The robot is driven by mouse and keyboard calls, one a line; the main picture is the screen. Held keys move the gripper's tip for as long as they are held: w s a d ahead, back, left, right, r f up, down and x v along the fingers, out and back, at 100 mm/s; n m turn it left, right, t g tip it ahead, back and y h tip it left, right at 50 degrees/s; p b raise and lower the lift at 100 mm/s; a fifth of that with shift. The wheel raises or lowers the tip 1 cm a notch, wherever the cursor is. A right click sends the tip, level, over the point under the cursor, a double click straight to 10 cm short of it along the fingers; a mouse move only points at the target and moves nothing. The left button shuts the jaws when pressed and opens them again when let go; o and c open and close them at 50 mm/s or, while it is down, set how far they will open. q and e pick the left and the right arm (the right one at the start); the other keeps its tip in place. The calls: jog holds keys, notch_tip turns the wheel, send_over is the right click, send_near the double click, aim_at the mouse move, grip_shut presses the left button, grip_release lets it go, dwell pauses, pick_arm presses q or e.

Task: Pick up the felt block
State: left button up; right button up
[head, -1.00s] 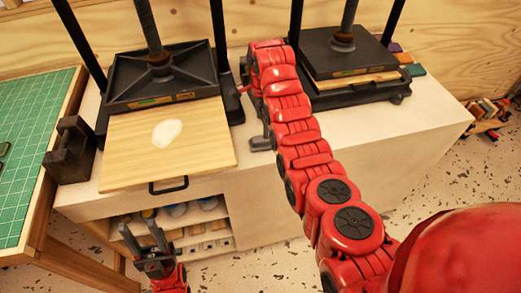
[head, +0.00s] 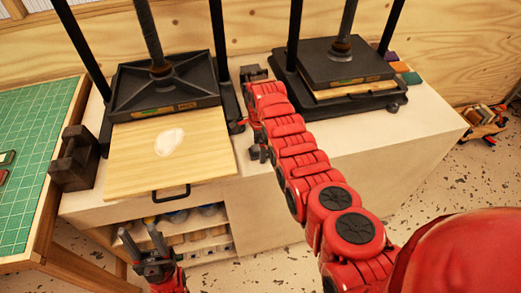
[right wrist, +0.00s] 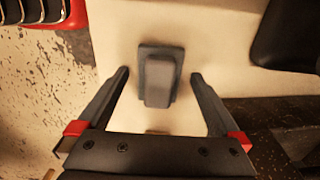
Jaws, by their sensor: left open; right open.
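The felt block (right wrist: 158,75) is a dark grey block with a raised narrower grip, standing on the pale bench top (right wrist: 215,45) in the right wrist view. My right gripper (right wrist: 160,76) is open, its two fingers apart on either side of the block in the picture, with pale surface between them and it. In the head view my right arm hides most of this gripper; a small dark piece shows beside the arm, and I cannot tell whether it is block or finger. My left gripper (head: 140,234) is open and empty, low in front of the bench shelves.
A black press (head: 165,85) with a pale wooden board (head: 200,150) stands left of my right arm. A second press (head: 345,70) stands at the right. A dark weight (head: 73,165) sits near the green cutting mat (head: 25,140).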

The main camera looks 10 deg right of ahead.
jog(key=c, duration=1.4)
jog(key=shift+r, duration=0.1)
jog(key=shift+r+b, duration=0.95)
jog(key=shift+b, duration=0.05)
jog(key=shift+s+r+p, duration=0.25)
jog(key=shift+r+p, duration=0.25)
jog(key=shift+r, duration=0.45)
jog(key=shift+s+a+r+p, duration=0.15)
jog(key=shift+s+a+p, duration=0.45)
jog(key=shift+s+p, duration=1.95)
jog(key=shift+s+a+r+p, duration=0.2)
jog(key=shift+s+a+p, duration=0.35)
jog(key=shift+s+p, duration=2)
jog(key=shift+s+a+r+p, duration=0.15)
jog(key=shift+s+a+p, duration=0.45)
jog(key=shift+s+p, duration=1.95)
